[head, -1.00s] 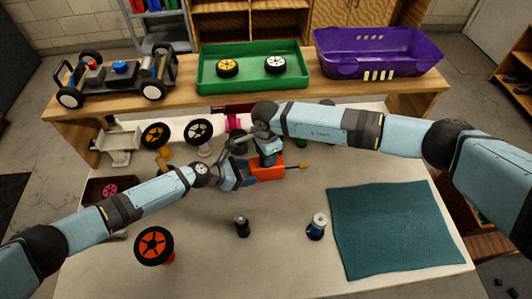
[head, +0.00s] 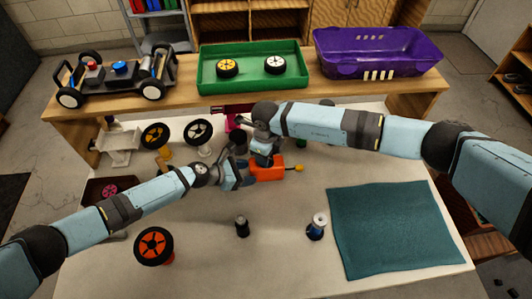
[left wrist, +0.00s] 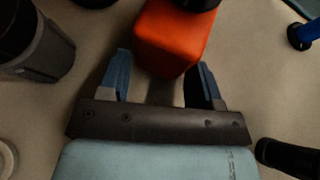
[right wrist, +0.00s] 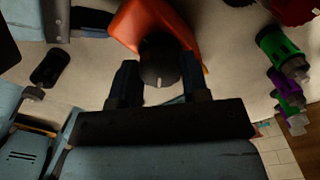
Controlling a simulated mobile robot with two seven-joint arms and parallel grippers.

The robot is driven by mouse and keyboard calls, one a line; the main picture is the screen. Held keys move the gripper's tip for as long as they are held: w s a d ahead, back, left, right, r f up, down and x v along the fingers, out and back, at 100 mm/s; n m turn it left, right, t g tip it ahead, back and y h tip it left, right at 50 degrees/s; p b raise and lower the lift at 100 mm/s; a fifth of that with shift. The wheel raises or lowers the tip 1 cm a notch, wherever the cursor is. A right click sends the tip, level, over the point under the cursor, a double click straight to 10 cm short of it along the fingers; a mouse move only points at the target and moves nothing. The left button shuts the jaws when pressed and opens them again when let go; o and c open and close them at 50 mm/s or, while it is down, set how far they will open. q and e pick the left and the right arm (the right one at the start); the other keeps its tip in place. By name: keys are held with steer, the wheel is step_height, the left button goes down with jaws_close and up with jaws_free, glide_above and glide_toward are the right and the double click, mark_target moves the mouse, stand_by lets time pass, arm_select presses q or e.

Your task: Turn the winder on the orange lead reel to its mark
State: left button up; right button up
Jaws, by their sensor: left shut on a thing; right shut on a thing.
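The orange lead reel (head: 268,172) lies on the pale worktop in the middle of the head view, with a yellow-tipped piece (head: 299,168) out of its right side. My left gripper (left wrist: 163,72) is shut on the orange body, one finger on each side, as the left wrist view shows. My right gripper (right wrist: 160,82) comes from above and is shut on the dark round winder (right wrist: 158,66), which carries a short pale line on its near edge. In the head view my grippers hide the winder. I cannot make out the mark on the reel.
A teal mat (head: 395,228) lies at right. A dark bottle (head: 242,226), a blue-and-white bottle (head: 317,227) and an orange wheel (head: 153,246) stand in front. More wheels (head: 198,131) stand behind left. A green tray (head: 253,87) and purple basket (head: 385,65) sit on the back shelf.

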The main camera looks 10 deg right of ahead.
arm_select(q)
steer(key=shift+w+a+r, duration=0.1)
steer(key=shift+w, duration=0.15)
arm_select(e)
steer(key=m, duration=0.7)
steer(key=shift+s+f, duration=0.15)
steer(key=m, duration=0.8)
steer(key=shift+a, duration=0.15)
steer(key=m, duration=0.5)
steer(key=shift+m, duration=0.4)
arm_select(q)
steer(key=shift+s+d+r, duration=0.1)
steer(key=shift+s+d, duration=0.05)
steer(key=shift+d, duration=0.05)
arm_select(e)
steer(key=m, duration=0.5)
steer(key=shift+a, duration=0.1)
steer(key=shift+m, duration=0.4)
steer(key=o, duration=0.9)
steer(key=shift+o, duration=0.2)
steer(key=shift+d+r, duration=0.2)
